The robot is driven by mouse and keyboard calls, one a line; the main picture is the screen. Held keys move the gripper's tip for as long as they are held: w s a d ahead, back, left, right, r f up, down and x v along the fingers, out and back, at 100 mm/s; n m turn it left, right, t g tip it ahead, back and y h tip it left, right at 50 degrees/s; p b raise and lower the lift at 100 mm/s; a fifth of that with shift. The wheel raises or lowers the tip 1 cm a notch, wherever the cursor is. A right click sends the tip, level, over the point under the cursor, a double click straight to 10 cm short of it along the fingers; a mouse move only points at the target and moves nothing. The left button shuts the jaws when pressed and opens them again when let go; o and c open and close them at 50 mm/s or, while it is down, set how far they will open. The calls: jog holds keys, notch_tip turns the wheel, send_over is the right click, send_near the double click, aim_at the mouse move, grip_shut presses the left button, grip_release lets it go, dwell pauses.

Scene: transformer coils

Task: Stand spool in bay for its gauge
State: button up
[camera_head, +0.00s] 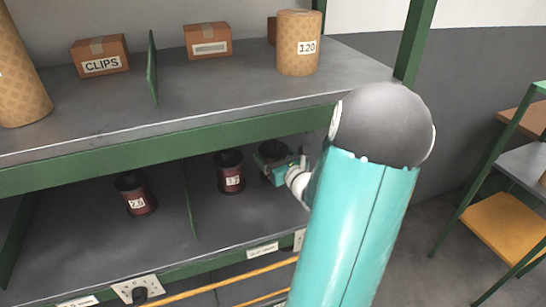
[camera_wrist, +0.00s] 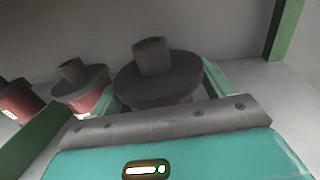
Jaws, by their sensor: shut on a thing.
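My gripper (camera_head: 279,171) reaches into the right bay of the lower shelf. Its fingers are shut on a dark-capped spool (camera_wrist: 153,82), one finger on each side. In the head view the held spool (camera_head: 268,152) is mostly hidden behind my gripper, and its label cannot be read. It looks upright; I cannot tell whether its base touches the shelf. A dark red spool (camera_head: 231,172) with a white label, perhaps 1.2, stands just left of it in the same bay. Another dark red spool (camera_head: 135,194), labelled perhaps 2.8, stands in the bay to the left.
A thin green divider (camera_head: 188,201) separates the two bays. The green upper shelf edge (camera_head: 150,161) hangs close above. The upper shelf carries a CLIPS box (camera_head: 101,56), another box (camera_head: 208,41) and a 120 roll (camera_head: 298,43). Labels and a socket plate (camera_head: 137,288) line the front edge.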

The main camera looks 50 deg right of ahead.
jog(key=shift+w+f, duration=0.1)
jog(key=shift+f, duration=0.25)
jog(key=shift+f, duration=0.15)
jog(key=o, duration=1.2)
